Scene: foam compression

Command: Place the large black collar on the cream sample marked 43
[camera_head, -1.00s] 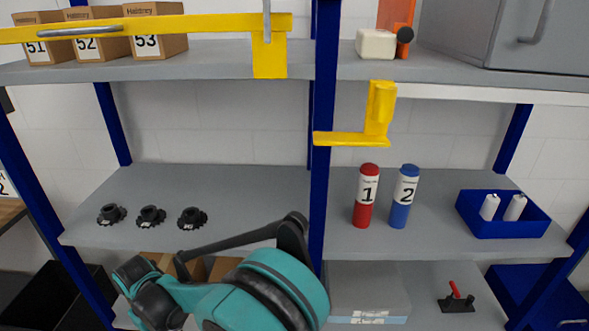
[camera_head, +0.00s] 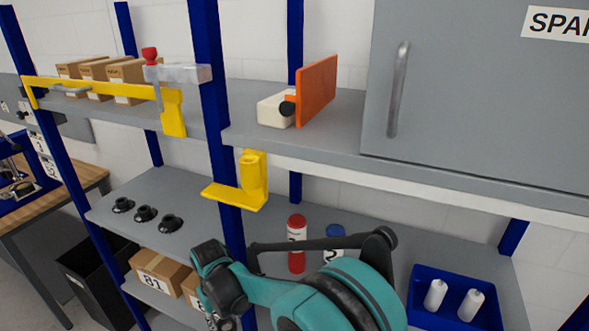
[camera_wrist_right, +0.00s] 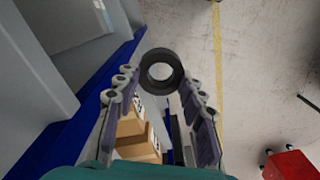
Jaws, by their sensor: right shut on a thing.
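My right gripper (camera_wrist_right: 159,80) is shut on a black ring-shaped collar (camera_wrist_right: 161,86), held at the fingertips with its round opening facing the wrist camera. No 43 can be read on the block. My teal arm (camera_head: 340,292) crosses the bottom of the head view; its fingers and the collar are not visible there. My left gripper is in neither current view.
A grey cabinet (camera_head: 480,110) stands right of the cream block. A yellow bracket (camera_head: 242,185) juts from the blue post. Several small black parts (camera_head: 146,213) and a red cylinder (camera_head: 297,243) stand on the middle shelf. Cartons (camera_head: 158,276) sit below. A blue bin (camera_head: 430,318) holds white bottles.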

